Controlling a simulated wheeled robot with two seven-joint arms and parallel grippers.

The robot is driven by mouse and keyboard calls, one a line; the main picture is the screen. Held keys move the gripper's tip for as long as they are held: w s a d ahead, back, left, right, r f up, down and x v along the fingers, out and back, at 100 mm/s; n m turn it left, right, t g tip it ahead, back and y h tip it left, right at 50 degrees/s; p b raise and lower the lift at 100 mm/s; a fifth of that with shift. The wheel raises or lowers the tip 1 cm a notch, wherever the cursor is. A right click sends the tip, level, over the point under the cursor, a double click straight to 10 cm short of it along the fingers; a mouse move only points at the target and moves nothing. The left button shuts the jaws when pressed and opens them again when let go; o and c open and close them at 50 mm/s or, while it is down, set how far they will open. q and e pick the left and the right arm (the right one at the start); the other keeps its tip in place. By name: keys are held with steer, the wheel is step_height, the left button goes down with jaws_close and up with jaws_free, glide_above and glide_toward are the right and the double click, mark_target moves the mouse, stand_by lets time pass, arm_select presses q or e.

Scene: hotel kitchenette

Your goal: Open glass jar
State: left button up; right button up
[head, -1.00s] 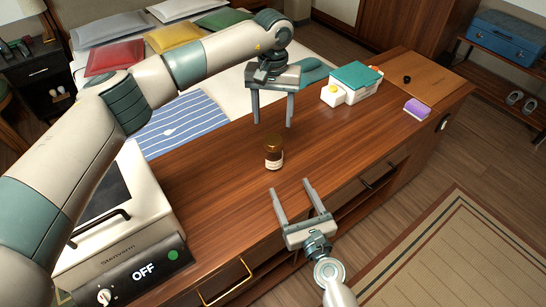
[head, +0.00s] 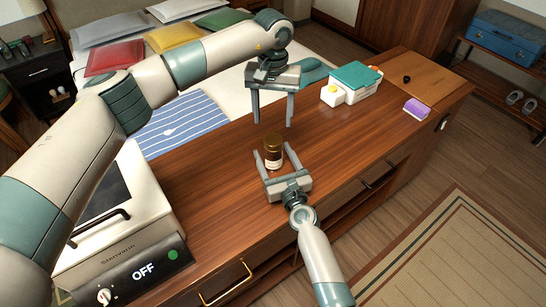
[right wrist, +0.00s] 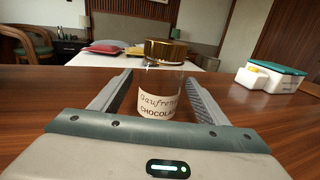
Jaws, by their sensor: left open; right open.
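The glass jar (head: 273,155) stands upright on the wooden counter, with a gold lid (head: 273,141) on top and a cream label. In the right wrist view the jar (right wrist: 160,98) shows its label, partly reading "CHOCOLA", and its gold lid (right wrist: 166,49). My right gripper (head: 277,160) is open and low, with its two fingers on either side of the jar; I cannot tell whether they touch it. My left gripper (head: 272,107) is open and empty, pointing down above the counter behind the jar.
A white box with a teal top (head: 352,82) and a purple sponge-like block (head: 416,109) are at the counter's right part. A cooking appliance (head: 130,235) marked OFF stands at left. A bed (head: 180,110) lies behind. The counter around the jar is clear.

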mark_target(273, 139)
steer(key=shift+w+a, duration=0.15)
steer(key=shift+w, duration=0.3)
jaws_close()
arm_select(q)
steer(key=shift+n, duration=2.3)
steer(key=shift+f, duration=0.1)
steer(key=shift+f, duration=3.9)
